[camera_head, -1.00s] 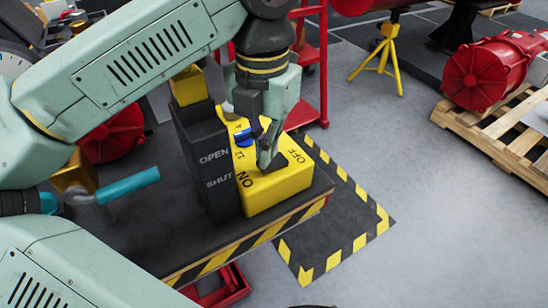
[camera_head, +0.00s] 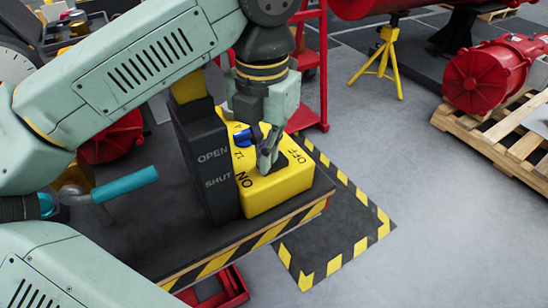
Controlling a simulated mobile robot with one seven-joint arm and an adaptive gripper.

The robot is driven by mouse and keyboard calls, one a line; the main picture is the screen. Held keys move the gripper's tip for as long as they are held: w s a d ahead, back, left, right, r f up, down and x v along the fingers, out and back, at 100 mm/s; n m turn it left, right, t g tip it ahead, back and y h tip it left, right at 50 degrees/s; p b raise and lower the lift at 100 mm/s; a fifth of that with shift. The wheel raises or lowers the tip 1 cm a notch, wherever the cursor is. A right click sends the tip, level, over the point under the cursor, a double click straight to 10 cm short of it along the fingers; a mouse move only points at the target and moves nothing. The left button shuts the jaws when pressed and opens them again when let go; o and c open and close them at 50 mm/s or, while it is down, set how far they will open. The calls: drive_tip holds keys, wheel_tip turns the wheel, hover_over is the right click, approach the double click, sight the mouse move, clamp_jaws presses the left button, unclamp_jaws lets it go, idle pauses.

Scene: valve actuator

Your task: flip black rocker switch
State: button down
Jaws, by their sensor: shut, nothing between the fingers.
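A yellow control box (camera_head: 275,192) with black ON and OFF lettering stands on the dark bench top. A blue knob (camera_head: 243,138) sits on the box's upper face, just behind and left of the fingers.
A dark panel (camera_head: 205,165) marked OPEN and SHUT stands left of the box. A teal-handled lever (camera_head: 125,185) is further left. The bench edge (camera_head: 245,245) has yellow-black stripes. A red rack (camera_head: 312,70) stands behind.

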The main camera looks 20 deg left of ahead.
drive_tip(key=shift+r+p, duration=2.3)
drive_tip(key=shift+r, duration=1.2)
drive_tip(key=shift+f, duration=0.1)
